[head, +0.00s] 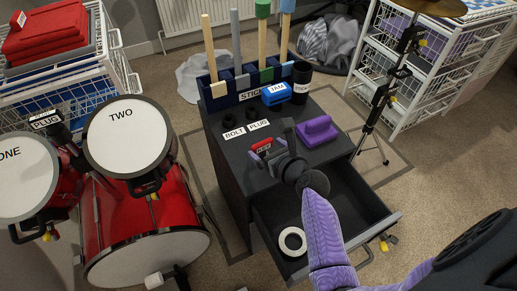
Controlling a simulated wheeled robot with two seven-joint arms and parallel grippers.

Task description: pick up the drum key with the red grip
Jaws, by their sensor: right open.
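The drum key with the red grip (261,145) lies on the top of the dark cabinet (222,150), near its front edge, with a tag on it. My right gripper (279,146) is open and reaches over the cabinet top from the lower right, just right of the key. The gripper partly hides the area beside the key, and I cannot tell whether they touch. My left gripper is not in view.
The open drawer (345,190) below holds a white tape ring (293,241). A stick rack (222,102), blue jam box (276,93) and black cup (301,80) stand behind. Red drums (102,215) stand left.

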